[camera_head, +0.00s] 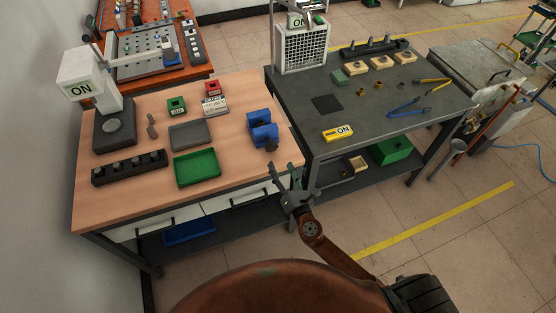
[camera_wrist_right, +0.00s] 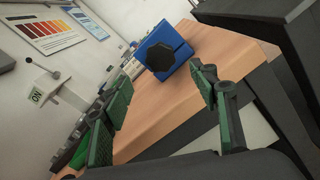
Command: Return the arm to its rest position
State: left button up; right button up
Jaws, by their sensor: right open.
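My right gripper (camera_head: 287,177) is open and empty in the head view. It hangs in front of the wooden workbench (camera_head: 95,210), near its front right corner. Its two fingers also show spread apart in the right wrist view (camera_wrist_right: 165,115), with nothing between them. A blue vise (camera_head: 263,130) with a dark knob stands on the bench just behind the gripper. The vise shows beyond the fingers in the wrist view (camera_wrist_right: 178,45), apart from them. My left gripper is not in view.
The wooden bench holds a green tray (camera_head: 197,168), a grey plate (camera_head: 190,136), a black block with holes (camera_head: 129,168) and a white press (camera_head: 85,78). Floor in front is clear.

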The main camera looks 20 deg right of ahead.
jog(key=shift+s, duration=0.3)
jog(key=shift+f, duration=0.1)
